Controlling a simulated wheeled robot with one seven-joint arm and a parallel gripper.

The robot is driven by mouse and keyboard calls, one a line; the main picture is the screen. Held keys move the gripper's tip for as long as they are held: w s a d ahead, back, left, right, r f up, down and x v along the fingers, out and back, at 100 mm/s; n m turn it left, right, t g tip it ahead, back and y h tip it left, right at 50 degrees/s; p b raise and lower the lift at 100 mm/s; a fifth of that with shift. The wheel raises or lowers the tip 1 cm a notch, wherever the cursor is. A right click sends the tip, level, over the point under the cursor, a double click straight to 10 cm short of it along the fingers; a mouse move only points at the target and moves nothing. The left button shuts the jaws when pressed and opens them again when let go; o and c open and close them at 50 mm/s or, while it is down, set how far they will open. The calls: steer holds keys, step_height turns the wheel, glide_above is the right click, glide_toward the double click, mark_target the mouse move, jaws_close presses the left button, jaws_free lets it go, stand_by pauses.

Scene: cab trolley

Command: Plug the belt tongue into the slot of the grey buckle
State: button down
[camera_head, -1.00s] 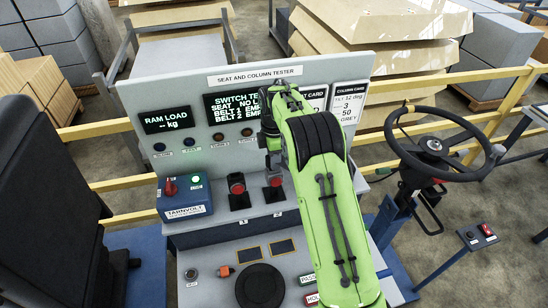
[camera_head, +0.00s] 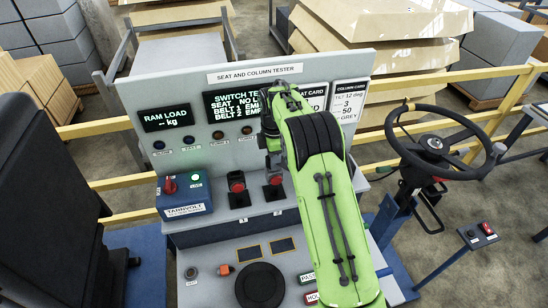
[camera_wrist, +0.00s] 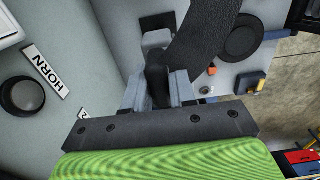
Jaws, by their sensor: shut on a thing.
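In the wrist view my gripper (camera_wrist: 160,92) is shut on a dark piece (camera_wrist: 157,72), which appears to be the belt tongue. A wide black strap (camera_wrist: 200,45) runs up from beside it. The tongue's tip is hidden. In the head view my gripper (camera_head: 272,150) is mostly hidden behind my green arm, close in front of the tester panel. Two red-topped buckles stand on the panel's ledge, a left one (camera_head: 237,186) and a right one (camera_head: 273,184), just below my gripper. I cannot tell which is the grey one. No tongue shows in either slot.
The tester panel (camera_head: 190,88) rises behind the buckles; its screen (camera_head: 232,118) reads BELT 1 and BELT 2 "EMP", partly covered. A blue box (camera_head: 184,197) stands left, a steering wheel (camera_head: 440,145) right, a black seat (camera_head: 50,200) far left. A black disc (camera_head: 260,286) lies in front.

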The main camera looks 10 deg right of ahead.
steer(key=c, duration=0.8)
jaws_free()
steer(key=shift+c, duration=0.2)
steer(key=shift+r, duration=0.1)
step_height(320, 180, up, 16)
steer(key=p, duration=0.2)
steer(key=shift+f, duration=0.2)
